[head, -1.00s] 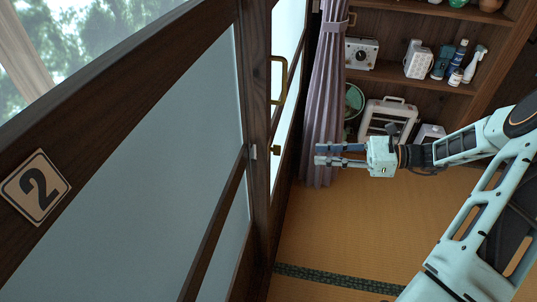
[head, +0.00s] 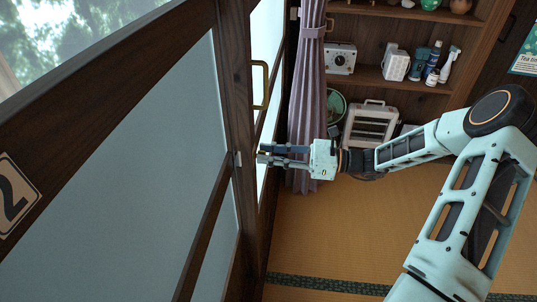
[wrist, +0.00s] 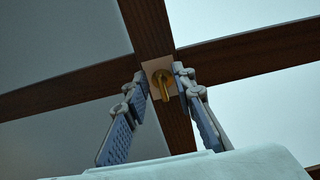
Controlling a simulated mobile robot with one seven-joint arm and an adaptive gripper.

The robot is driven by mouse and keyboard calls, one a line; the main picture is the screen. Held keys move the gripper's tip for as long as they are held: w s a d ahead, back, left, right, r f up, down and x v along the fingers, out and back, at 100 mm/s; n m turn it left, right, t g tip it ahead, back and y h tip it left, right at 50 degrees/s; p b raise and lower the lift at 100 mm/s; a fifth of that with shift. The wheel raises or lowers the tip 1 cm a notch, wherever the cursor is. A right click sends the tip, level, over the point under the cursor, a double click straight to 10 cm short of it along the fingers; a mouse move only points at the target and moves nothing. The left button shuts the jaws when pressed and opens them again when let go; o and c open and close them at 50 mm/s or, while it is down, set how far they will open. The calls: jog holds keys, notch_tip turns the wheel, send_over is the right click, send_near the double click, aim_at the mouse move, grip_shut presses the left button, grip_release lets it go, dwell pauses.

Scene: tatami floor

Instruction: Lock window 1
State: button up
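A small brass latch (wrist: 163,84) sits on a pale square plate on the dark wooden window frame (wrist: 152,30). In the wrist view it lies between my gripper's fingertips (wrist: 160,77), which are apart on either side of it. I cannot tell if they touch it. In the head view my gripper (head: 262,155) points left at the window frame, and the latch is hidden there. The number 2 plaque (head: 14,195) is on the nearer window (head: 120,150). No number 1 plaque is visible.
A brass handle (head: 261,84) stands above my gripper on the window frame. A purple curtain (head: 307,90) hangs just behind my gripper. Shelves (head: 375,75) with bottles and a white case (head: 371,125) stand behind. The tatami floor (head: 330,240) below is clear.

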jog(key=shift+a, duration=0.1)
jog(key=shift+c, duration=0.5)
grip_shut()
jog(key=shift+n, duration=0.3)
jog(key=n, duration=0.7)
jog(key=shift+s+f, duration=0.2)
jog(key=shift+s, duration=0.1)
jog(key=n, duration=0.2)
jog(key=n+b, duration=0.1)
jog(key=n, duration=0.2)
jog(key=shift+s+f+n+b, duration=0.15)
jog(key=shift+f+n+b, duration=0.15)
jog(key=shift+b, duration=0.1)
jog(key=shift+f+n+b, duration=0.1)
jog(key=shift+n+b, duration=0.75)
jog(key=shift+n, duration=1.45)
